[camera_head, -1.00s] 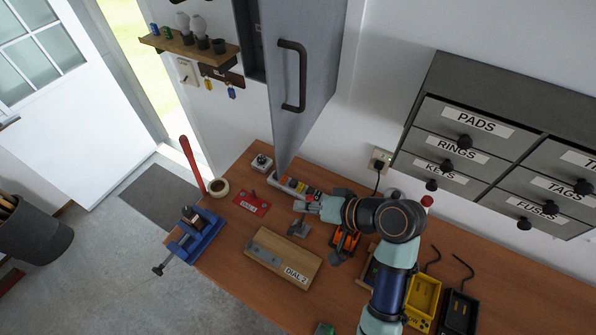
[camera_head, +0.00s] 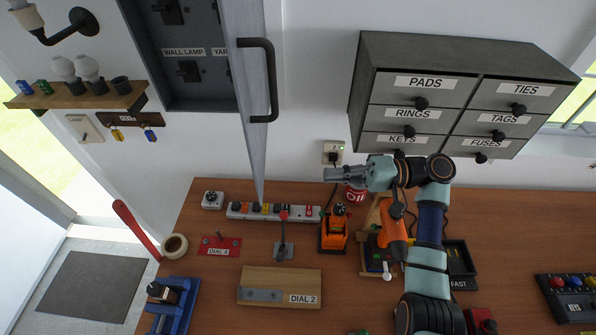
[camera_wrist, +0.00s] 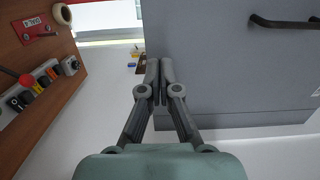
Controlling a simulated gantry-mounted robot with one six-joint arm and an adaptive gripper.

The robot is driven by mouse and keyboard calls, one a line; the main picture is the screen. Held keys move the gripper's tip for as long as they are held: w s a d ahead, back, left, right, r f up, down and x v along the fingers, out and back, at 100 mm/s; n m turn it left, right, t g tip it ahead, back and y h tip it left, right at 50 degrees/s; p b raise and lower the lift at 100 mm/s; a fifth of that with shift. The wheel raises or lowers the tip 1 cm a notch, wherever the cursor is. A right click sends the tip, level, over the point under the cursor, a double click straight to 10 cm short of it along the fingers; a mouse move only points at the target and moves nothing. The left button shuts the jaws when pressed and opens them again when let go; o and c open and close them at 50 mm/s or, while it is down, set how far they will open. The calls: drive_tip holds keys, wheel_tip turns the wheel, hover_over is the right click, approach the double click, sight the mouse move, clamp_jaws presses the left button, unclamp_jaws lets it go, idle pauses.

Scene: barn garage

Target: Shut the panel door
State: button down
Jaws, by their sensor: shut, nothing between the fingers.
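The grey panel door (camera_head: 250,100) stands swung open at the upper left in the head view, seen nearly edge-on, with a dark bar handle (camera_head: 272,80). Its open cabinet (camera_head: 190,98) shows switches and labels inside, one reading WALL LAMP. My gripper (camera_head: 328,174) is shut and empty, to the right of the door's lower part and pointing left, above the bench. In the wrist view my closed fingers (camera_wrist: 160,66) overlap the door's face (camera_wrist: 215,70) in the picture; I cannot tell if they touch it. The handle (camera_wrist: 285,22) is at upper right there.
Below on the bench (camera_head: 210,265) are a power strip (camera_head: 275,211), a lever switch (camera_head: 283,240), an orange device (camera_head: 333,230) and a red can (camera_head: 355,194). A drawer cabinet (camera_head: 450,95) hangs to the right. A shelf with bulbs (camera_head: 85,97) hangs left.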

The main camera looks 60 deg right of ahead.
sight(262, 178)
drive_tip(key=p+x, duration=0.3)
drive_tip(key=x, duration=0.8)
drive_tip(key=shift+w+a+r, duration=0.1)
drive_tip(key=shift+w+a, duration=0.15)
drive_tip(key=shift+a, duration=0.05)
drive_tip(key=shift+w+a, duration=0.3)
drive_tip(key=shift+w, duration=0.15)
